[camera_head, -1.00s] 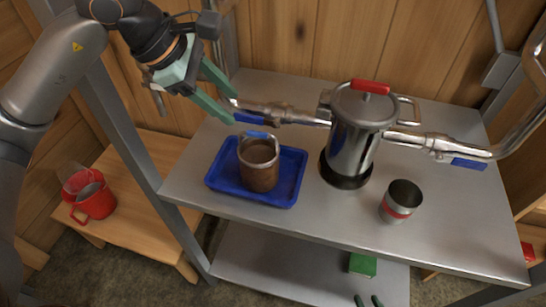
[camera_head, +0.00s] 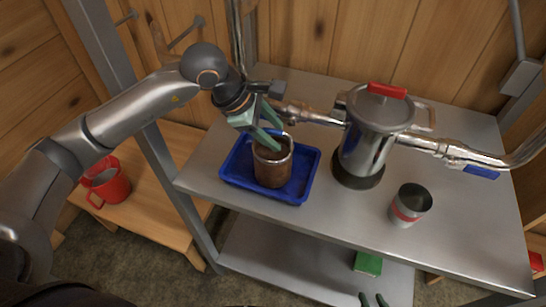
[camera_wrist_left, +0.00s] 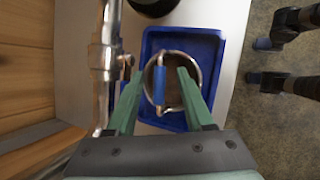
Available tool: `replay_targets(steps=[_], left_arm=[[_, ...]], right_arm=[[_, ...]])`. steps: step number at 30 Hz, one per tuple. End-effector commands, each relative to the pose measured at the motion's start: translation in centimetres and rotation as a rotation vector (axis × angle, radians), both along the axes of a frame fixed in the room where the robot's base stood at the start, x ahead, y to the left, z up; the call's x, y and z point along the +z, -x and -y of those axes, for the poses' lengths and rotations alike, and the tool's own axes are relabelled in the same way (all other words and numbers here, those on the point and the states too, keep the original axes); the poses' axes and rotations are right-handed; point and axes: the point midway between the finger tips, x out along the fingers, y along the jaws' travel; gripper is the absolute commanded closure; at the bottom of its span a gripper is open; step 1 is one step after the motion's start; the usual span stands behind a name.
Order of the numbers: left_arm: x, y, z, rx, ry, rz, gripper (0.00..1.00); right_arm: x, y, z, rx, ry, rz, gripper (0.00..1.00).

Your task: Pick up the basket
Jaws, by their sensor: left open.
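The basket (camera_head: 272,170) is a brown cylinder with a metal rim. It stands upright in a blue tray (camera_head: 236,181). In the left wrist view, its blue handle grip (camera_wrist_left: 158,84) crosses above the basket's round opening (camera_wrist_left: 176,92). My left gripper (camera_head: 279,138) is over the basket, fingers pointing down. In the left wrist view, its open fingers (camera_wrist_left: 158,74) are on either side of the blue grip, with gaps; nothing is held. In the head view the fingers hide the grip.
A steel pot with a red-handled lid (camera_head: 372,130) stands right of the tray, near metal pipes (camera_head: 440,145). A steel cup with a red band (camera_head: 408,206) is near the table's front. A red jug (camera_head: 108,184) stands on the wooden bench at left. A green box (camera_head: 367,263) lies on the lower shelf.

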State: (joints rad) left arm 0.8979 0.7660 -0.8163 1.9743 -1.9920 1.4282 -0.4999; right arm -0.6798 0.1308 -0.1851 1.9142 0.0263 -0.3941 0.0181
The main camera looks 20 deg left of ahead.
Motion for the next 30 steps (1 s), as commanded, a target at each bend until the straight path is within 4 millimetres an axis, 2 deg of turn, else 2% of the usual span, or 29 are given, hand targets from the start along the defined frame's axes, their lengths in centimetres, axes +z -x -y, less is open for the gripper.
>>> replay_targets(steps=[7, 18, 21, 30], left_arm=[[-0.10, -0.07, 0.02, 0.000, 0.000, 0.001, 0.50], [-0.07, -0.06, 0.00, 0.000, 0.000, 0.001, 0.91], [-0.07, -0.05, 0.01, 0.000, 0.000, 0.001, 1.00], [-0.06, -0.06, 0.02, 0.000, 0.000, 0.001, 1.00]], right_arm=[[-0.02, -0.01, 0.03, -0.001, 0.001, 0.000, 0.60], [-0.02, -0.01, 0.06, -0.001, 0.001, 0.000, 0.60], [-0.01, -0.02, 0.06, -0.001, 0.001, 0.000, 0.60], [-0.01, -0.02, 0.07, -0.001, 0.001, 0.000, 0.60]])
